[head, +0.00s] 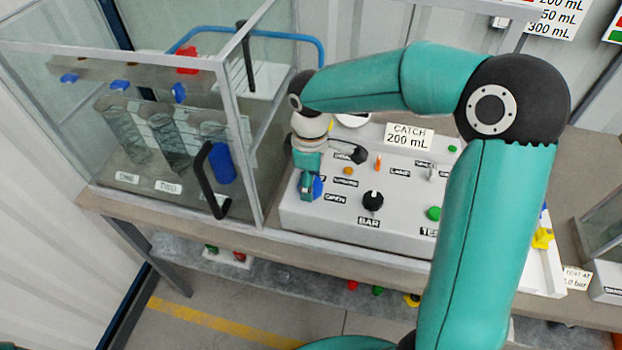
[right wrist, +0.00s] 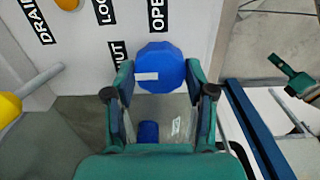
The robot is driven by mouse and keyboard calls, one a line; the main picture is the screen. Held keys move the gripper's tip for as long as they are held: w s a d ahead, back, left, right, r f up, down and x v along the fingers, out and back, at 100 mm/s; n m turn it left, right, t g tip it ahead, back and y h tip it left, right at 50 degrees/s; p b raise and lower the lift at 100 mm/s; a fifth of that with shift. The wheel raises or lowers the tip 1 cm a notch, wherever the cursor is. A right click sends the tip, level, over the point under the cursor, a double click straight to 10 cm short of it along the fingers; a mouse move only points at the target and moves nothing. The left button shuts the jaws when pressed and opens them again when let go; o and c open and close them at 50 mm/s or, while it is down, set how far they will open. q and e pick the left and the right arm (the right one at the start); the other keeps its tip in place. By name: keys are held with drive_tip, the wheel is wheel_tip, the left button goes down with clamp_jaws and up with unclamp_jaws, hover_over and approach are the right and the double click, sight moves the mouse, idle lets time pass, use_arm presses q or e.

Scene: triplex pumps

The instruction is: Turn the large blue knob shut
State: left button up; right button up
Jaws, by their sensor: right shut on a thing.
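The large blue knob (right wrist: 158,66) is on the pale panel in the right wrist view, with a white mark on its left side. A label reading OPEN is above it, and a partly covered label ending in "UT" is to its upper left. My right gripper (right wrist: 161,84) has one finger on each side of the knob and is shut on it. In the head view the right gripper (head: 309,186) is at the panel's left end, with part of the blue knob (head: 317,187) showing beside it.
A glass-walled case (head: 232,120) with tubes stands just left of the panel (head: 300,222). A black knob (head: 372,200), a green button (head: 434,213) and small levers are to the right. A sign (head: 408,136) reads CATCH 200 mL. My right arm covers the panel's right part.

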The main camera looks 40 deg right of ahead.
drive_tip(key=shift+r, duration=0.1)
idle(0.3)
drive_tip(key=o, duration=1.2)
drive_tip(key=shift+c, duration=0.2)
wheel_tip(320, 180, up, 12)
